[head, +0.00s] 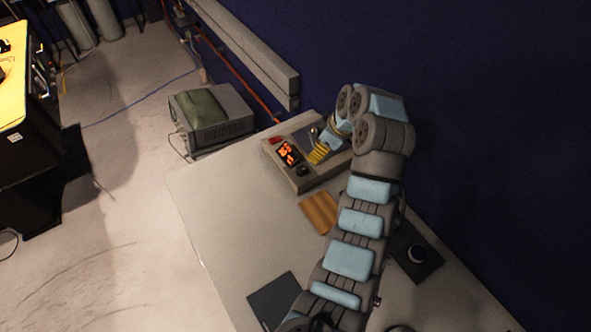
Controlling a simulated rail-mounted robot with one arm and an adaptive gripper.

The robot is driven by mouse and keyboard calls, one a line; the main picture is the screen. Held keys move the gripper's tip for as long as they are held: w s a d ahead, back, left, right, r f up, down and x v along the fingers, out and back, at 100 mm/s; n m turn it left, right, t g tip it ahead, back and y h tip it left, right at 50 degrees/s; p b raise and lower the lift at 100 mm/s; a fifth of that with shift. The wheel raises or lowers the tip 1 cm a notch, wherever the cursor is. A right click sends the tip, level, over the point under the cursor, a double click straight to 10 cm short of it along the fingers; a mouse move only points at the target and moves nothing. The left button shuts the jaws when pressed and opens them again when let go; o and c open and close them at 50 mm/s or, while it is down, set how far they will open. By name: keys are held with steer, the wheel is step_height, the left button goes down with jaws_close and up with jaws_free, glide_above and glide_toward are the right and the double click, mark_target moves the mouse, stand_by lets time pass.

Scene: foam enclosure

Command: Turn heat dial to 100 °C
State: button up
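A grey heating device (301,186) stands on the far part of the white table. Its front panel has a black display (286,151) with two lines of glowing orange-red digits, too small to read surely. A dark round dial (303,171) sits beside the display, towards the near right corner; its pointer cannot be made out. My gripper (317,156), with yellow ribbed fingers, is over the device's top, just right of the display and a little behind the dial. It looks apart from the dial. Whether its fingers are open or shut is not clear. My arm hides the device's right part.
A wooden block (320,211) lies in front of the device. A dark flat plate (279,299) lies nearer, and a dark pad with a round piece (416,253) lies right of my arm. A grey boxy instrument (213,119) stands beyond the table. The table's left side is clear.

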mark_target(301, 170)
steer(key=b+x, duration=0.1)
steer(key=x, duration=1.5)
steer(key=shift+a+f, duration=0.15)
steer(key=shift+f, duration=0.1)
jaws_close()
